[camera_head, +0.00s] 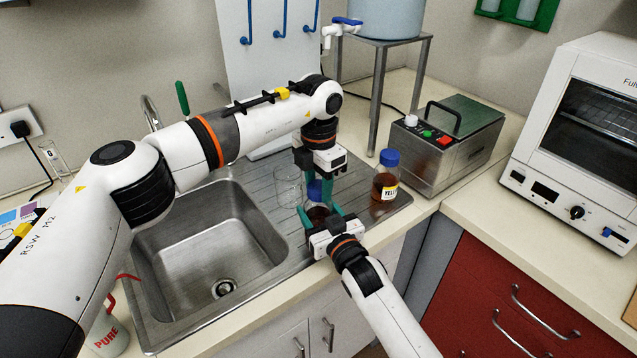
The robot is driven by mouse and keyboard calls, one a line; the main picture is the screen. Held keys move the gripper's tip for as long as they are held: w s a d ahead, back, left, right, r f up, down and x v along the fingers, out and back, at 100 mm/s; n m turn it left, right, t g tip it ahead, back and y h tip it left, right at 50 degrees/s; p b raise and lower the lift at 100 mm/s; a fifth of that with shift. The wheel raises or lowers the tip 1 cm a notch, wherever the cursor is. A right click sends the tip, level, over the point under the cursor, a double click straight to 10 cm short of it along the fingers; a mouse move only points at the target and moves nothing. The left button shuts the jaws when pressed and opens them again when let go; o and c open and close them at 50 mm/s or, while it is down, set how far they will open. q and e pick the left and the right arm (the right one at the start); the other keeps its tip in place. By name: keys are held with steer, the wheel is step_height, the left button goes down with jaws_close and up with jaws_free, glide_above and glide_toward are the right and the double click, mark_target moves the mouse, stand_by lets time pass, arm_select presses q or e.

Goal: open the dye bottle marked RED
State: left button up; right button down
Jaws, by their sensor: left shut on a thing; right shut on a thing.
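A small dark bottle (317,212) with a blue cap (315,190) stands on the ribbed drainboard by the sink; no label on it can be read from here. My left gripper (316,183) comes down from above and is shut on the blue cap. My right gripper (319,212) comes from the front edge and is shut around the bottle's body, hiding part of it. The cap appears to sit on the bottle's top. A second amber bottle (384,186) with a blue cap and a label starting "YELL" stands to the right.
A clear glass beaker (288,186) stands just left of the held bottle. The steel sink (205,245) lies left. A metal box with a handle (446,150) and a white oven (585,140) stand right. A tank with a tap (385,15) is behind.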

mark_target(318, 186)
arm_select(q)
steer(key=shift+r, duration=0.15)
stand_by(0.6)
steer(key=shift+r, duration=1)
steer(key=shift+r, duration=2)
arm_select(e)
steer(key=shift+c, duration=1.9)
jaws_free()
